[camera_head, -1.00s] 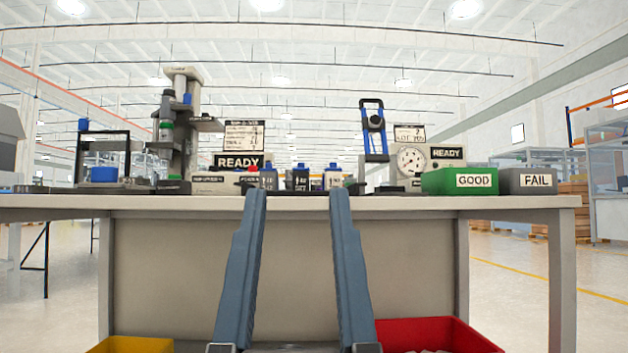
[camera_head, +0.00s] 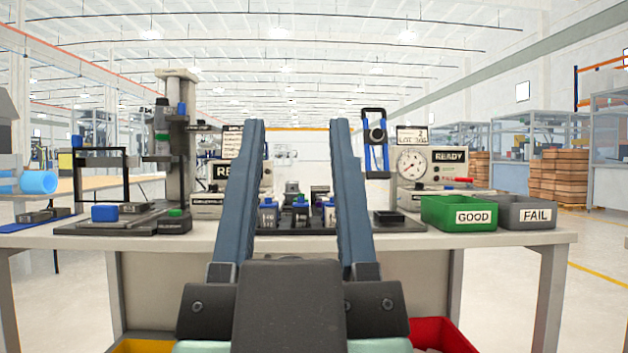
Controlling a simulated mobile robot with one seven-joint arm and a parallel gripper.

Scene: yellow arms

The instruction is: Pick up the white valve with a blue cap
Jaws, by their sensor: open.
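One is at the left (camera_head: 268,216), one in the middle (camera_head: 300,211), and one at the right (camera_head: 329,213), partly covered by my right finger. They are too small for me to tell which body is purely white. My gripper (camera_head: 298,125) is open and empty, its two long blue-grey fingers reaching up and forward across the bench in the picture. Dark parts stand behind the valves.
A green GOOD bin (camera_head: 457,212) and a grey FAIL bin (camera_head: 525,212) stand at the right. A gauge tester (camera_head: 411,164) is behind them. A press (camera_head: 172,145) and a fixture with a blue block (camera_head: 105,213) stand at the left. Red (camera_head: 440,336) and yellow (camera_head: 140,346) bins are below.

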